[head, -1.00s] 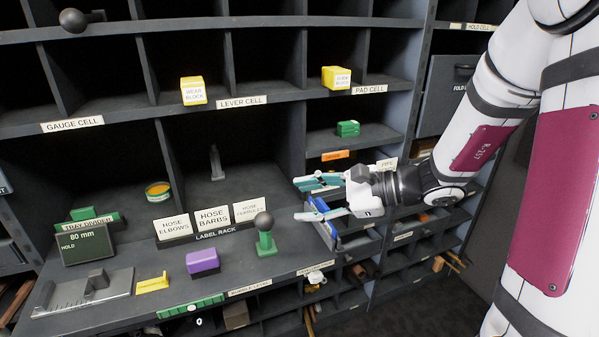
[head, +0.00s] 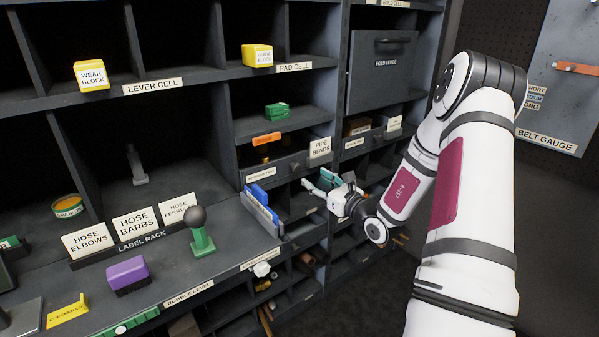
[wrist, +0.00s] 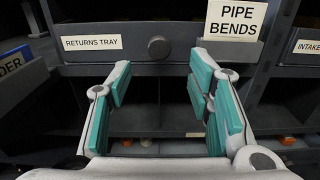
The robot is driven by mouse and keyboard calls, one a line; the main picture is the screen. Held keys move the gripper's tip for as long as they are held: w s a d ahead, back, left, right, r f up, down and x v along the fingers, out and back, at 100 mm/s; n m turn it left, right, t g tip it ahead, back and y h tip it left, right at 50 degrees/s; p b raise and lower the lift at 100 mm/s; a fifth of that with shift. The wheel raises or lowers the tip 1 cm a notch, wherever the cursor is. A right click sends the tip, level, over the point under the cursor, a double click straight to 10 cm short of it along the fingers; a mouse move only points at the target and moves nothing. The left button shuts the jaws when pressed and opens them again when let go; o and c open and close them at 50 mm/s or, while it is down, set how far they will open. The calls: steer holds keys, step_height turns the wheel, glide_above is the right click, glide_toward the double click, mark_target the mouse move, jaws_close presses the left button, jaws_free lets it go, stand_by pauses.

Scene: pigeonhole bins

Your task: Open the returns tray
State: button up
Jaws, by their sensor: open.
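The returns tray (wrist: 130,58) is a dark drawer front with a white label and a round dark knob (wrist: 159,47). It looks shut in the wrist view. In the head view the tray (head: 275,172) sits below a small shelf, with its knob (head: 293,165) right of the label. My gripper (wrist: 160,68) is open and empty. Its teal-padded fingers lie either side of the knob's line, below it in the picture, and do not appear to touch it. In the head view my gripper (head: 314,182) is just right of and below the tray front.
A PIPE BENDS card (wrist: 235,18) stands above the tray's right end. A blue-and-grey holder (head: 262,212) stands on the ledge left of my gripper. A green stand with a dark ball (head: 201,232) is further left. Dark open cells lie below the tray.

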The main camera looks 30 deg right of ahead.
mark_target(298, 169)
steer(key=w, duration=0.4)
steer(key=w+b, duration=0.1)
steer(key=w, duration=0.3)
steer(key=shift+w+a, duration=0.2)
steer(key=shift+w, duration=0.15)
steer(key=shift+c, duration=0.6)
jaws_close()
